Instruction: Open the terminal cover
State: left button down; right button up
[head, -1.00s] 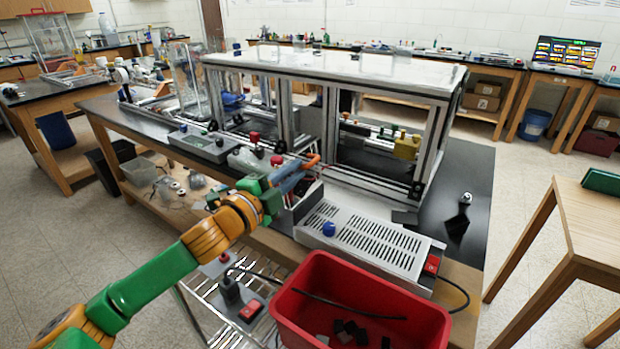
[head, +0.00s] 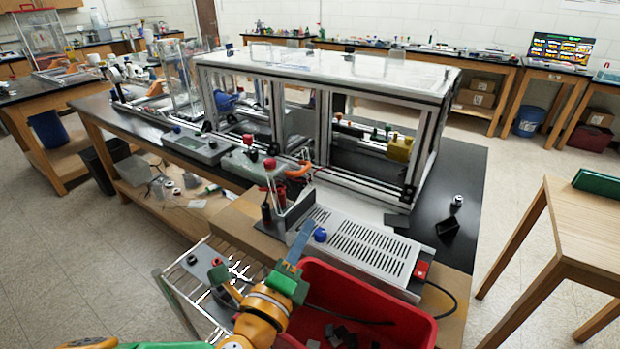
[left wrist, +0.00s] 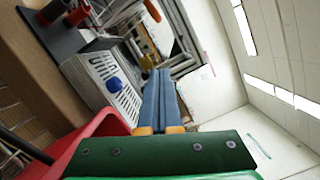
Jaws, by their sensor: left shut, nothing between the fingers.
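A pale slotted metal box (head: 365,252) stands at the front of the bench, with a blue knob (head: 320,235) at its left end and a red switch (head: 421,270) at its right. I cannot tell for sure which part is the terminal cover. My left gripper (head: 301,233) is shut and empty, its blue-grey fingers pointing up just left of the blue knob in the head view. My right gripper is out of view.
A red bin (head: 412,322) with dark pieces stands in front of the box, close to my left wrist. The metal extrusion frame (head: 318,80) rises behind. Red-capped items (head: 270,164) stand left of the box. A wire rack (head: 190,285) is at lower left.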

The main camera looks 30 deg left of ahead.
aim_at(300, 182)
pick_arm(q)
jog(key=w+b, duration=0.1)
jog(key=w, duration=0.2)
jog(key=w+a+b, duration=0.1)
jog(key=w, duration=0.2)
jog(key=w+r+b, duration=0.1)
jog(key=w, duration=0.2)
jog(key=shift+w+a, duration=0.15)
jog(key=a, duration=0.1)
jog(key=a+r+p, duration=0.1)
jog(key=a, duration=0.1)
jog(key=shift+w+a+r, duration=0.2)
jog(key=shift+w+a, duration=0.05)
jog(key=shift+a, duration=0.15)
jog(key=shift+w+d, duration=0.1)
